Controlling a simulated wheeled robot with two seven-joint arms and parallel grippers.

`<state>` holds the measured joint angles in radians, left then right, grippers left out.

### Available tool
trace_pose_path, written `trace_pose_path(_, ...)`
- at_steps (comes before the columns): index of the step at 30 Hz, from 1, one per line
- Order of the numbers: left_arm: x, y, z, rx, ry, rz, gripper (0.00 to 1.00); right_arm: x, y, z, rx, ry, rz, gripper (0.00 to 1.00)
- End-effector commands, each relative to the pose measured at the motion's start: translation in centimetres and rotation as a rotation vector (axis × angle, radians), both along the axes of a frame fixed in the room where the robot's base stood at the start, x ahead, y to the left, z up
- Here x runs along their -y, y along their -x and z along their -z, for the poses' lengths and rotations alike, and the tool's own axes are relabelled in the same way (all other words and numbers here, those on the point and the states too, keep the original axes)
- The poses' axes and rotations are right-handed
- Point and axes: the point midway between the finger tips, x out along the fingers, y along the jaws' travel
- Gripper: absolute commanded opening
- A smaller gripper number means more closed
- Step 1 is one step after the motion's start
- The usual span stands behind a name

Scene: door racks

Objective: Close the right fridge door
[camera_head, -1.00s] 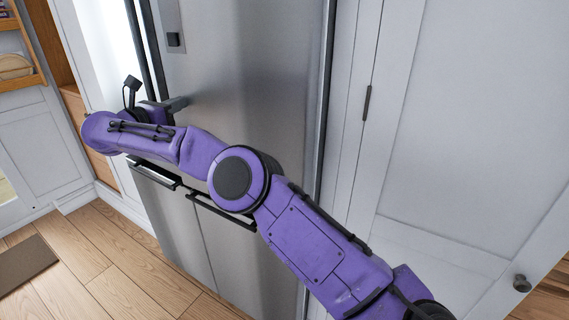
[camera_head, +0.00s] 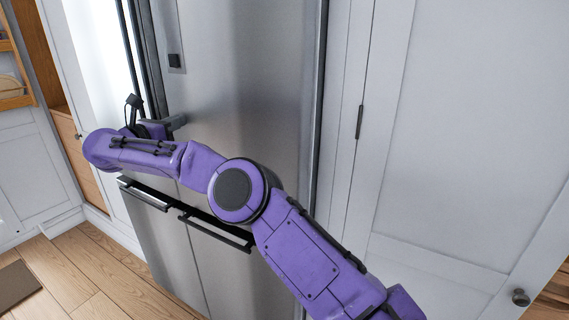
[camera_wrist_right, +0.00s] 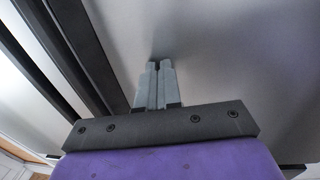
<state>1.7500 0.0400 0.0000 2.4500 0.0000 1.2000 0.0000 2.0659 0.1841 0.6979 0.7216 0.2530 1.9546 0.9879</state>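The right fridge door (camera_head: 245,75) is a tall brushed-steel panel in the middle of the head view. It looks almost in line with the front below; I cannot tell whether a small gap is left. Dark upright handles (camera_head: 147,60) run along its left edge. My right gripper (camera_head: 178,122) is at the door's face, right of the handles. In the right wrist view its fingers (camera_wrist_right: 160,70) are together with nothing between them, tips at or very near the steel (camera_wrist_right: 225,60). Contact is not certain. My left gripper is out of view.
Lower drawers with dark bar handles (camera_head: 215,229) sit under the door, partly behind my right arm. A white cabinet (camera_head: 460,130) stands close on the right. Wooden floor (camera_head: 95,275) is clear at lower left, with a brown mat (camera_head: 15,285).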

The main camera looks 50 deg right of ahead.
Motion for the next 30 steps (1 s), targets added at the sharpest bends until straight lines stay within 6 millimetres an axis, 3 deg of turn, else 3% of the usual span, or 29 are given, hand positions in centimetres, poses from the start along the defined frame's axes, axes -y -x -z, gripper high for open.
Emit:
trace_pose_path(2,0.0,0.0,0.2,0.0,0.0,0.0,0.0,-0.1,0.2,-0.8,0.012,0.013,0.007,0.0)
trace_pose_path(5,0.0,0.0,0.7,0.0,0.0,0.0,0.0,-2.2,0.4,-0.6,0.01,0.013,0.004,0.0)
trace_pose_path(12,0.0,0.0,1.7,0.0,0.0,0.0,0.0,-9.3,1.2,-0.2,0.006,0.011,0.0,0.0)
trace_pose_path(16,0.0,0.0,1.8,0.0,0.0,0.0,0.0,-12.1,1.7,-0.2,0.004,0.008,0.002,0.0)
trace_pose_path(21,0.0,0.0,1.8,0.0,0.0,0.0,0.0,-13.9,2.0,-0.2,0.002,0.007,0.005,0.0)
trace_pose_path(27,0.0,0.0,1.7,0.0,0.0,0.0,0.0,-14.1,2.0,-0.2,-0.008,0.008,0.005,0.0)
trace_pose_path(30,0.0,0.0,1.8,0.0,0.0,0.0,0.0,-14.6,1.1,-0.8,-0.128,0.099,-0.043,0.0)
